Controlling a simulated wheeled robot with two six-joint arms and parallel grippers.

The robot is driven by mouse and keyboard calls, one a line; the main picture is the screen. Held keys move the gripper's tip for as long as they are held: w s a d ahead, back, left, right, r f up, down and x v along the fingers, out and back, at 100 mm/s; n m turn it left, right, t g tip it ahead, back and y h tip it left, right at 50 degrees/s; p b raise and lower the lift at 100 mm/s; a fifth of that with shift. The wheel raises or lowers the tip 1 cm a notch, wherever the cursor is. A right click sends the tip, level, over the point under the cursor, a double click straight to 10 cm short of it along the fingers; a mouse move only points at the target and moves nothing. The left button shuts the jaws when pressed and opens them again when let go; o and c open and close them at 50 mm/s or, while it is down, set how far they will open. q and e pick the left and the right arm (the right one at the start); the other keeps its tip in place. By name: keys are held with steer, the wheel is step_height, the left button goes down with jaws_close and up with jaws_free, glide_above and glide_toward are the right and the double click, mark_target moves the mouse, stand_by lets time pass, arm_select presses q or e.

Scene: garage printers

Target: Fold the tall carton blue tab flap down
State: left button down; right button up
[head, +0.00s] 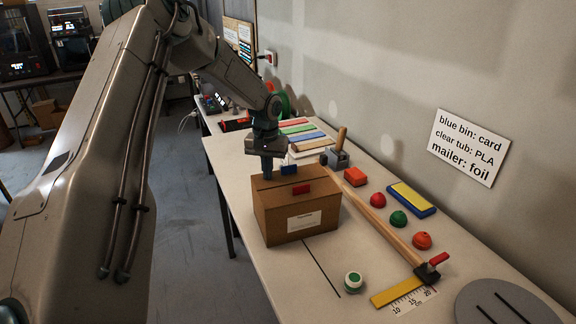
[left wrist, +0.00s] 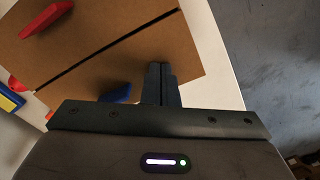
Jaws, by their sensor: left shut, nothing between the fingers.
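The tall brown carton (head: 297,217) stands upright on the table with a white label on its front. Its top is closed, with a dark seam across it, as the left wrist view also shows (left wrist: 95,50). A blue tab (head: 289,169) is at the far side of the top; it shows in the left wrist view (left wrist: 116,94), partly hidden by my gripper body. A red tab (head: 303,189) is on the near side, also in the left wrist view (left wrist: 47,18). My left gripper (head: 267,170) is shut and empty, pointing down at the carton's far left top, beside the blue tab. My right gripper is not in view.
A long wooden bar clamp (head: 384,223) lies right of the carton. The wall bounds the right side.

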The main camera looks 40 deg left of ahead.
arm_select(q)
steer(key=shift+r+p, duration=0.85)
steer(key=shift+r, duration=1.65)
steer(key=shift+a, duration=0.15)
